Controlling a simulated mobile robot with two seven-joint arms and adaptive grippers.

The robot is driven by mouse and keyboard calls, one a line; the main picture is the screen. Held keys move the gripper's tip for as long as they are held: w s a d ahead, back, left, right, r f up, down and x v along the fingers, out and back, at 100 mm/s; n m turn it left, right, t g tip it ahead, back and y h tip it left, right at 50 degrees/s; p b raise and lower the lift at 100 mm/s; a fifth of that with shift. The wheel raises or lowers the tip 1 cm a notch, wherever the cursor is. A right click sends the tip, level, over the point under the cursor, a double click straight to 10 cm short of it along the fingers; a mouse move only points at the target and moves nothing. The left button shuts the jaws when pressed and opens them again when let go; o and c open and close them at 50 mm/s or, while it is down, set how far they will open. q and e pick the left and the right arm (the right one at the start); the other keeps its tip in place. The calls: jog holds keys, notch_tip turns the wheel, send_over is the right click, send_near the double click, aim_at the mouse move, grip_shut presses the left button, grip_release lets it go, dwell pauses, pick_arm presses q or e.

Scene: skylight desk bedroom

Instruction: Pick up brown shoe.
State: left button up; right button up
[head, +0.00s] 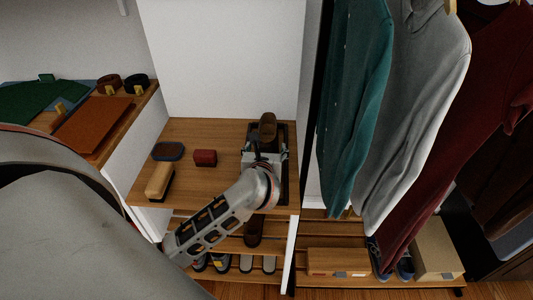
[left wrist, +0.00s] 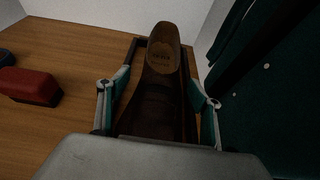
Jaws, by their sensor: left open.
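A brown shoe (head: 267,127) lies on the wooden shelf top, in a dark tray (head: 283,185) at its right side. In the left wrist view the shoe (left wrist: 158,95) points away, with its tan heel end or sole patch at the far end. My left gripper (head: 264,153) is above the shoe. In the left wrist view its fingers (left wrist: 158,100) stand open, one on each side of the shoe. The near part of the shoe is hidden behind my gripper. My right gripper is not in view.
Hanging clothes (head: 358,100) are close on the right. Shoes, including a brown one (head: 253,231), sit on the racks below.

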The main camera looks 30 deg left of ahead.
pick_arm(q)
jog(key=shift+w, duration=0.1)
jog(key=c, duration=1.4)
